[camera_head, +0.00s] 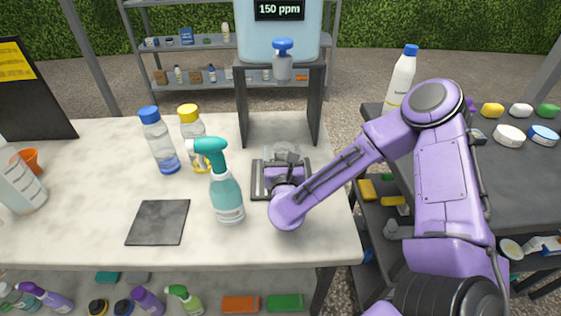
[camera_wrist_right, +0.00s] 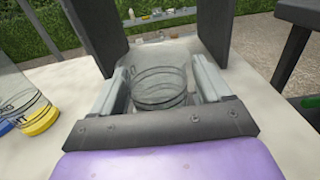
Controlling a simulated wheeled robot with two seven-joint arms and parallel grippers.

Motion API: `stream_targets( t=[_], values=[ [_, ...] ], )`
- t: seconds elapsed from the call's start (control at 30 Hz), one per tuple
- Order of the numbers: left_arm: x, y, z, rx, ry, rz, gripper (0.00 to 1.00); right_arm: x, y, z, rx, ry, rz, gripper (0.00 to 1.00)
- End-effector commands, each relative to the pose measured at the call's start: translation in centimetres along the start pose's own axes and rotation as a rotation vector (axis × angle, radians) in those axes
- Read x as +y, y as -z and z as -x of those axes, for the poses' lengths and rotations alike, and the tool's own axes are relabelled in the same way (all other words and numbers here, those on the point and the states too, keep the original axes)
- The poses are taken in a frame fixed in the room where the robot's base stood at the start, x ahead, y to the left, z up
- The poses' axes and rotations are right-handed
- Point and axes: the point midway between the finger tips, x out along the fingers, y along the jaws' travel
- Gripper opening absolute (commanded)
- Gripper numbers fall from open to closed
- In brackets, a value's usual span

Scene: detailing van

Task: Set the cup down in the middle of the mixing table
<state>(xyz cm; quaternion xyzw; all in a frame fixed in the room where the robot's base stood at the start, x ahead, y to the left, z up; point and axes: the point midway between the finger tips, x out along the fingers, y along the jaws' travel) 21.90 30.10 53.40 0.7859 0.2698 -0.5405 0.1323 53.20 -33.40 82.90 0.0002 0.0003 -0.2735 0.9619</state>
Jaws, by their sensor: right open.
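The clear, see-through cup (camera_head: 281,152) stands upright on the pale mixing table (camera_head: 70,235), below the blue-handled tap and between the dark stand legs. In the right wrist view the cup (camera_wrist_right: 160,90) is between the two fingers of my right gripper (camera_wrist_right: 162,72). The fingers are spread, with a gap beside the cup. In the head view my right gripper (camera_head: 280,165) reaches in from the right, low over the table, and partly hides the cup. My left gripper is not in view.
A teal spray bottle (camera_head: 226,190) stands just left of my right gripper. A blue-capped bottle (camera_head: 160,143) and a yellow-capped bottle (camera_head: 192,130) stand behind it. A dark square mat (camera_head: 158,222) lies front left. The dispenser stand (camera_head: 242,105) has dark legs beside the cup.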

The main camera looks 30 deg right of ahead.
Motion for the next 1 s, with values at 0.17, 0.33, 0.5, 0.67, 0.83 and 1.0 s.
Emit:
stream_targets(
  t=[0.17, 0.33, 0.5, 0.67, 0.83, 1.0],
  values=[
    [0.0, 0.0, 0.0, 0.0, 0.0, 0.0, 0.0, 0.0, 0.0, 0.0, 0.0, 0.0, 0.0, 0.38],
    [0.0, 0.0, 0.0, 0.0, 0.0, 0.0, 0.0, 0.0, 0.0, 0.0, -0.001, 0.0, 0.0, 0.13],
    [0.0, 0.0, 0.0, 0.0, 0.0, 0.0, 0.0, 0.0, -0.1, 0.1, -0.001, 0.0, -0.001, 0.13],
    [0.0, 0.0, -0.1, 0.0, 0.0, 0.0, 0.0, 0.1, -1.2, 0.1, -0.002, -0.001, -0.004, 0.13],
    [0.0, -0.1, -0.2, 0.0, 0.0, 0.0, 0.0, 0.2, -4.7, 1.3, -0.004, -0.004, -0.006, 0.13],
    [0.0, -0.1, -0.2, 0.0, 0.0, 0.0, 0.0, 0.2, -8.7, 4.6, -0.005, -0.005, -0.006, 0.13]
  ],
)
